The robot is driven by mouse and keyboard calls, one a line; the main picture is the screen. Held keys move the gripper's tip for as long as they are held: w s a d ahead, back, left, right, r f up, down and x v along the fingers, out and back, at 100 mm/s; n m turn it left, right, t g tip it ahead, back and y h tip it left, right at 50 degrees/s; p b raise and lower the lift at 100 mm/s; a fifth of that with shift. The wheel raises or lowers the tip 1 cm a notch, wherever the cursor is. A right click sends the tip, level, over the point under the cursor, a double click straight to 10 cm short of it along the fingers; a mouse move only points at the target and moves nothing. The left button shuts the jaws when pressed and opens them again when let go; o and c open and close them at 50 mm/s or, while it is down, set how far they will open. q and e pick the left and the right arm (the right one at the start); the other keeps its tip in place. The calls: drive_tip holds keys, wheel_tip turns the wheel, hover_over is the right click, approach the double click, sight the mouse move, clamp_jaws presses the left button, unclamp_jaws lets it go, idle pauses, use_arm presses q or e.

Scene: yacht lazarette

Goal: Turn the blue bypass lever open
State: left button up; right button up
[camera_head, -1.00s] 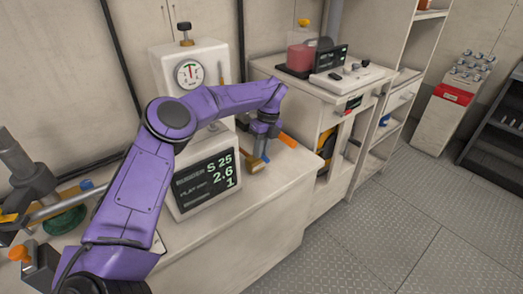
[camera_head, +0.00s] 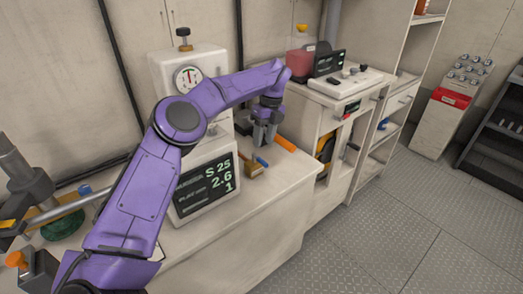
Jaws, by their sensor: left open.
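A short blue lever (camera_head: 262,161) sticks out by a brass-coloured valve body (camera_head: 252,170) on the pale bench, right of the display box. My left gripper (camera_head: 263,144) points down just above and behind this lever, open, with nothing seen between its fingers. It looks apart from the lever, though the gap is hard to judge. An orange handle (camera_head: 285,144) lies just to the right of the gripper. Another small blue part (camera_head: 86,190) sits on the grey pipe at far left. My right gripper is out of view.
The display box (camera_head: 207,186) reads S 25, 2.6, 1, with a gauge housing (camera_head: 188,76) behind it. A cabinet (camera_head: 325,107) stands to the right of the bench. The bench's front right (camera_head: 265,215) is clear, and open floor lies beyond.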

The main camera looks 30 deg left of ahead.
use_arm(q)
drive_tip(key=r, duration=0.4)
drive_tip(key=shift+w+d+r+p, duration=0.15)
drive_tip(key=shift+w+p, duration=0.2)
drive_tip(key=shift+p, duration=0.05)
